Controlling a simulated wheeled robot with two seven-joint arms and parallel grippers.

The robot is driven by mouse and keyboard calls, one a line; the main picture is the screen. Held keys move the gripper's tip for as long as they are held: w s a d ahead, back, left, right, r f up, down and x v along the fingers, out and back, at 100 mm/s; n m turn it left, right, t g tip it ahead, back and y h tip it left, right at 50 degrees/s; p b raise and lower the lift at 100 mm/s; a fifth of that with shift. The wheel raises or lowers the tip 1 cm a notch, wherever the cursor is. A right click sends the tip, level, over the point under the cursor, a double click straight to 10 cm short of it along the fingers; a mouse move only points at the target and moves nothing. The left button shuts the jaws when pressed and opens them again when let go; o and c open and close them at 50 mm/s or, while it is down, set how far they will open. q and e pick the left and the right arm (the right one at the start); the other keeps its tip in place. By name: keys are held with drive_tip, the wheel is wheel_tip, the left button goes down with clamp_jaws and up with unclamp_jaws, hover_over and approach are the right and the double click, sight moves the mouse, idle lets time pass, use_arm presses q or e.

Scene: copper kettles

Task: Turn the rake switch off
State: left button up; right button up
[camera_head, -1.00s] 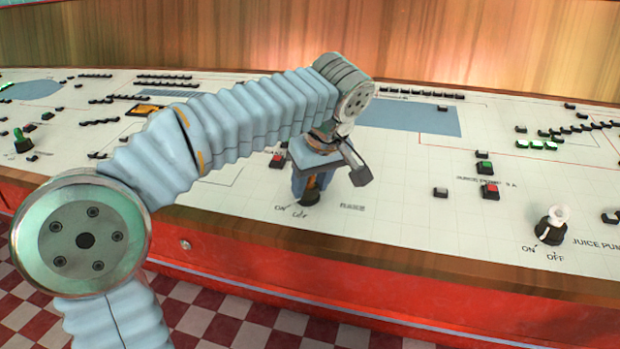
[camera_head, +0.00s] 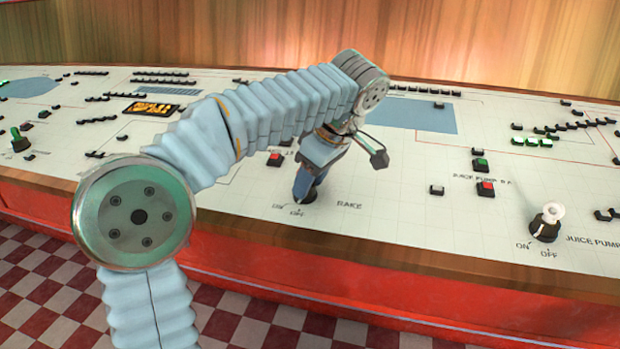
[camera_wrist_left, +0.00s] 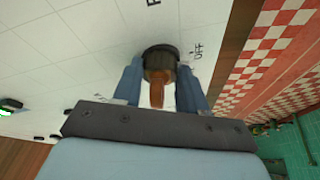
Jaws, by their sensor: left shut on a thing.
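The rake switch has a black round base and an orange-brown lever, seen clearly in the left wrist view (camera_wrist_left: 157,75). In the head view it stands by the ON, OFF and RAKE labels on the white panel, mostly hidden by my gripper. My left gripper (camera_head: 305,186) comes down on it from above. In the left wrist view its two blue fingers (camera_wrist_left: 158,90) are on either side of the lever and shut on it. The OFF label shows close to the right of the base there. The lever's exact setting is hard to tell. My right gripper is not in view.
The white control panel (camera_head: 400,215) has a wooden front edge (camera_head: 440,262). The juice pump switch (camera_head: 546,222) with a white lever stands at the right. Red (camera_head: 485,189) and green (camera_head: 481,164) buttons lie between.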

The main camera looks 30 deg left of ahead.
use_arm(q)
drive_tip(key=shift+n, duration=0.4)
idle(0.4)
drive_tip(key=o, duration=1.1)
drive_tip(key=shift+c, duration=0.2)
